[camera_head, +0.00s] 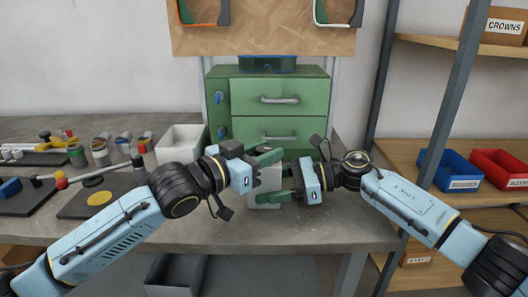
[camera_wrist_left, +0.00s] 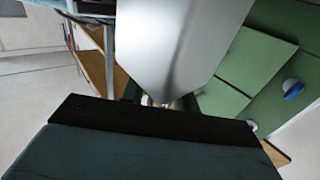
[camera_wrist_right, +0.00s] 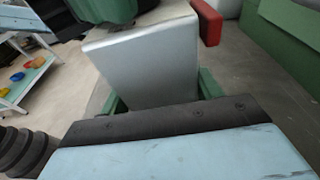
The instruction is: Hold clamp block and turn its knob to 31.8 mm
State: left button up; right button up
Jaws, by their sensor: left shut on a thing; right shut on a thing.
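The grey clamp block (camera_head: 267,178) is held between my two grippers, over the table in front of the green drawers. My left gripper (camera_head: 268,158) comes in from the left, its green fingers shut on the block. The block's silvery body (camera_wrist_left: 178,45) fills the upper middle of the left wrist view. My right gripper (camera_head: 279,184) comes from the right, its green fingers also shut at the block. In the right wrist view the block's flat grey face (camera_wrist_right: 145,62) lies between those fingers. I cannot make out the knob or any scale; grippers hide much of the block.
A green drawer cabinet (camera_head: 280,98) stands close behind. A white bin (camera_head: 181,145), jars and tool mats are to the left. Red (camera_head: 498,167) and blue (camera_head: 449,172) bins sit on the right shelf. The front table (camera_head: 285,232) is clear.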

pick_arm(q)
jog(key=shift+d+n+t+y, duration=0.1)
jog(key=shift+n+t+y, duration=0.3)
jog(key=shift+n+t, duration=0.1)
jog(key=o, duration=1)
jog(key=shift+c, duration=0.2)
jog(key=v, duration=1.2)
pick_arm(e)
jog(key=o, duration=1.1)
jog(key=shift+c, duration=0.2)
